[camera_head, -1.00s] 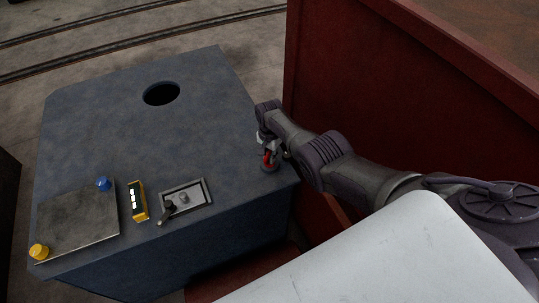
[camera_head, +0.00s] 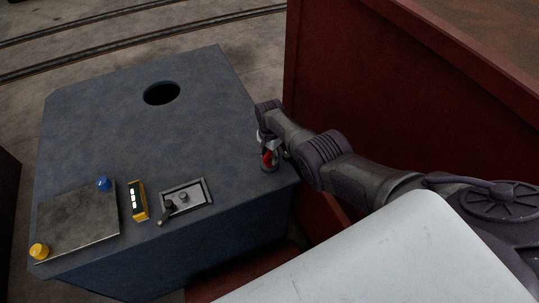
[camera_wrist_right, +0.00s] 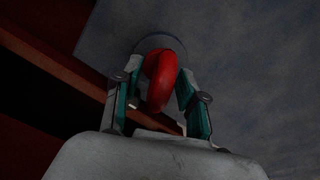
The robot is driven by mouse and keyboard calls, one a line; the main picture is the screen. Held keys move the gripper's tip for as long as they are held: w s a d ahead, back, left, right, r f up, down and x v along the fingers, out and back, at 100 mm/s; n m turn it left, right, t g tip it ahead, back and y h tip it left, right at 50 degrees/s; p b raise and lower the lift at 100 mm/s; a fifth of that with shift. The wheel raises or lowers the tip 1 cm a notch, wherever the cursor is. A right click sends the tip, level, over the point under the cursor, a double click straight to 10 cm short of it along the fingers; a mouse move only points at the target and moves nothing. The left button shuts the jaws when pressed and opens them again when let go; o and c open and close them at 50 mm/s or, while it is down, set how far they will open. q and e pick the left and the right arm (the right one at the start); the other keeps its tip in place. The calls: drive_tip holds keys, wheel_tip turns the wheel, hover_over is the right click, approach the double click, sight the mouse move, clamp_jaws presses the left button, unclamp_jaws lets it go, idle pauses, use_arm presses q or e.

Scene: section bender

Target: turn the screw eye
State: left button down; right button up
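The red screw eye (camera_wrist_right: 161,78) stands on a round grey base at the right front corner of the blue-grey bender top. In the head view the screw eye (camera_head: 268,158) is partly hidden by my right gripper (camera_head: 268,147). In the right wrist view, the two fingers of my right gripper (camera_wrist_right: 158,84) are on either side of the red ring. My left gripper is not in view.
A grey recessed panel with a black lever (camera_head: 203,191), a yellow display box (camera_head: 137,201), a metal plate (camera_head: 75,225), a blue knob (camera_head: 104,184) and a yellow knob (camera_head: 39,251) lie left. A dark hole (camera_head: 161,93) is further back. A red wall (camera_head: 370,100) stands right.

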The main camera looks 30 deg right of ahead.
drive_tip(key=shift+r, duration=0.1)
wheel_tip(320, 180, up, 12)
drive_tip(key=shift+f, duration=0.1)
idle(0.6)
idle(0.3)
